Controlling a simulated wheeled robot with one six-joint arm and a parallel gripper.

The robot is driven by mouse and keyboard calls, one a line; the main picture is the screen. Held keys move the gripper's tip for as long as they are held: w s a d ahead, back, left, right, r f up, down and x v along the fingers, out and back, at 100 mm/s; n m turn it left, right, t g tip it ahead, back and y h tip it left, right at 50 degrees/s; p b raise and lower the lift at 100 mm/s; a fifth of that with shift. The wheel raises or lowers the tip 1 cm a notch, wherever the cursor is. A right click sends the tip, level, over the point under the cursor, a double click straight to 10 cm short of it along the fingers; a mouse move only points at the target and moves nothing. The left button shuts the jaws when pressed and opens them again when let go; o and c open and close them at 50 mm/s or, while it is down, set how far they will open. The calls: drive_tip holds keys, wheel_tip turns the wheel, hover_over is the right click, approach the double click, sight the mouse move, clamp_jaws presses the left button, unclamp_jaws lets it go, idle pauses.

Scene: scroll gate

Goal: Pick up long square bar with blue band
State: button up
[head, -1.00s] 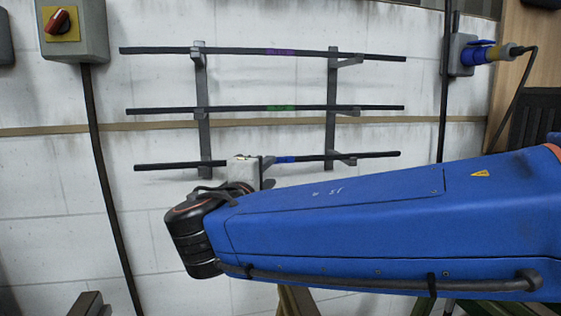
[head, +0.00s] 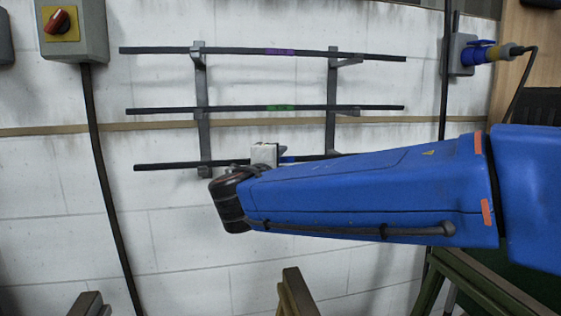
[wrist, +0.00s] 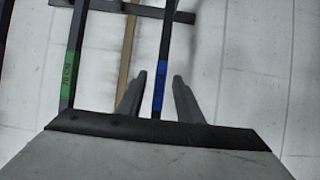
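The long square bar with the blue band (head: 172,167) lies level on the lowest arms of the wall rack, and its right part is hidden behind my arm in the head view. In the wrist view its blue band (wrist: 159,84) runs between my two fingers. My gripper (wrist: 165,88) is open, with one finger on each side of the bar and a visible gap on both sides. In the head view my gripper (head: 272,153) is at the bar, just left of the small blue patch, its fingers mostly hidden.
A bar with a green band (head: 200,108) and a bar with a purple band (head: 220,50) rest on the rack (head: 203,130) above. A switch box (head: 88,42) with a hanging cable is at upper left. A blue plug (head: 480,54) is at upper right.

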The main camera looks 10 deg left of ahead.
drive_tip(key=shift+w, duration=0.1)
drive_tip(key=shift+c, duration=0.6)
clamp_jaws()
drive_tip(key=shift+r, duration=0.1)
idle(0.7)
